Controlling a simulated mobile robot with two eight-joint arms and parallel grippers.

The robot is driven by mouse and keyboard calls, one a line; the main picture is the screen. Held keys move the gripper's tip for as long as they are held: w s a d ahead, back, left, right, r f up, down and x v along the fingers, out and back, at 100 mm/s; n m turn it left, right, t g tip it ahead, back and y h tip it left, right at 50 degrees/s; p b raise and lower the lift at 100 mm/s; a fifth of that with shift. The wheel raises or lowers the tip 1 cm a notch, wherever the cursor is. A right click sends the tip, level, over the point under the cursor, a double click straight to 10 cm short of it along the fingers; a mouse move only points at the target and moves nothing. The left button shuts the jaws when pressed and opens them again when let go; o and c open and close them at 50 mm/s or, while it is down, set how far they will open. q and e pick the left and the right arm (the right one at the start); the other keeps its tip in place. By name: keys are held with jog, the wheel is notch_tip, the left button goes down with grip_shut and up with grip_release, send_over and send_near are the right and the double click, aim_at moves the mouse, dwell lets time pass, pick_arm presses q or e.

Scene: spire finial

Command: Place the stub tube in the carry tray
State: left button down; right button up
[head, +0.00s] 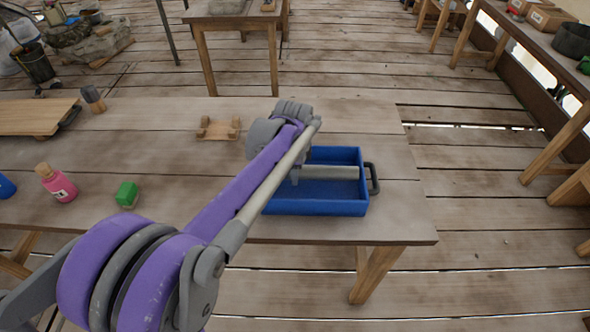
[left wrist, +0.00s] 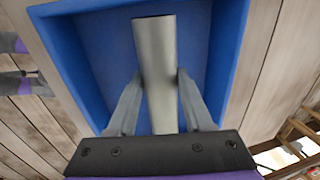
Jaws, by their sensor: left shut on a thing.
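The stub tube, a plain grey cylinder (head: 335,173), lies level within the outline of the blue carry tray (head: 318,208) in the head view. My left gripper (head: 296,177) is over the tray's left part, mostly hidden by my purple arm. In the left wrist view its two fingers (left wrist: 158,88) are closed on both sides of the tube (left wrist: 155,50), with the blue tray floor and walls (left wrist: 228,50) around it. I cannot tell whether the tube touches the tray floor. My right gripper is not in view.
The tray stands near the right end of the wooden table (head: 395,215), its dark handle (head: 374,178) at its right. The table behind the tray is clear.

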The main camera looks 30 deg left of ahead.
pick_arm(q)
jog(key=shift+f+b, duration=0.3)
jog(key=shift+f, duration=0.3)
jog(key=shift+c, duration=1.5)
grip_release()
jog(key=shift+r, duration=0.1)
jog(key=shift+r, duration=0.25)
notch_tip(320, 180, up, 12)
jog(key=s+d+p, duration=0.1)
jog(key=s+p, duration=0.1)
jog(key=s+d+f+n+t, duration=0.1)
jog(key=s+d+f+n, duration=0.5)
jog(key=s, duration=0.3)
jog(key=s+d+f+n+t+h, duration=0.1)
jog(key=s+d+f+n+t, duration=0.1)
jog(key=s+d+f+n, duration=0.3)
jog(key=s+d+f, duration=0.1)
jog(key=s+f, duration=0.2)
jog(key=s, duration=0.1)
jog(key=shift+s+n, duration=0.35)
jog(key=shift+n, duration=0.05)
